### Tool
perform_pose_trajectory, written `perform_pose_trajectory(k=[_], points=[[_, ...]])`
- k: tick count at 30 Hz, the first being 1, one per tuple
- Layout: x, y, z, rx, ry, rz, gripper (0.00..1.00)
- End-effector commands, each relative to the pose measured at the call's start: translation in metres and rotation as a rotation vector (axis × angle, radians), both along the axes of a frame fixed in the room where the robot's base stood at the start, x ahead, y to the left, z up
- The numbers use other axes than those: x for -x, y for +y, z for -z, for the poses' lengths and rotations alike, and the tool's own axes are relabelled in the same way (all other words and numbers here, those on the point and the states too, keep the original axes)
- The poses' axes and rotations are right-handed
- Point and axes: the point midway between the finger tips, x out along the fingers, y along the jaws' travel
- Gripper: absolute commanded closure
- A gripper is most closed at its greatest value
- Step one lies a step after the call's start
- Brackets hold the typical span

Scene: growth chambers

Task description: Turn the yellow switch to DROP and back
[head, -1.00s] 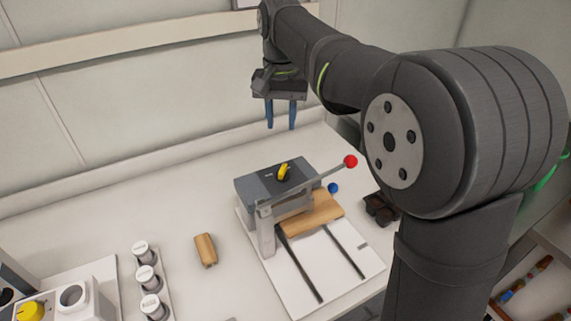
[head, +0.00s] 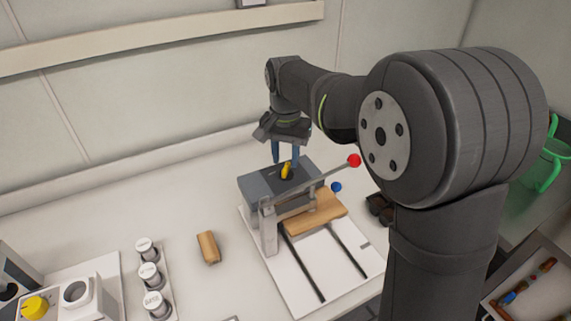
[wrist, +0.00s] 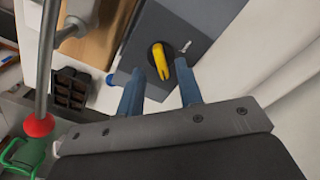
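The yellow switch (head: 287,170) is a small knob on a dark round base, on top of a grey box (head: 258,186). It also shows in the wrist view (wrist: 160,61), lying between the lines of my two blue fingers. My gripper (head: 286,162) points down just above and behind the switch, its fingers apart on either side. In the wrist view my gripper (wrist: 160,85) is open, with nothing between the fingertips. I cannot tell whether a finger touches the knob. The label by the switch is too small to read.
A lever with a red ball (head: 354,160) slants up at the box's right, close to my arm. A wooden block (head: 314,214) lies on the white base plate (head: 300,285). A loose wooden piece (head: 208,247) and several lidded jars (head: 149,274) stand left.

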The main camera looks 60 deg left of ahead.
Motion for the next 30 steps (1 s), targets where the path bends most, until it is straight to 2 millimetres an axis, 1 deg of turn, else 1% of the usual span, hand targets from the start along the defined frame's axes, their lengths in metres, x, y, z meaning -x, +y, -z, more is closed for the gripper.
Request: perform_pose_trajectory(k=[1,3,6,10,17,20,22,23,30], points=[[0.000,0.000,0.009,0.002,0.001,0.000,0.67],[0.000,0.000,0.018,0.003,0.000,0.000,0.67],[0.000,0.000,0.026,0.000,0.000,0.000,0.67],[0.000,0.000,0.031,0.000,0.000,0.000,0.67],[0.000,0.000,0.031,-0.001,-0.001,0.000,0.67],[0.000,0.000,0.031,-0.001,-0.001,0.000,0.85],[0.000,0.000,0.031,-0.001,-0.001,0.000,0.98],[0.000,0.000,0.031,-0.001,-0.001,0.000,1.00],[0.000,0.000,0.031,0.000,0.000,-0.008,1.00]])
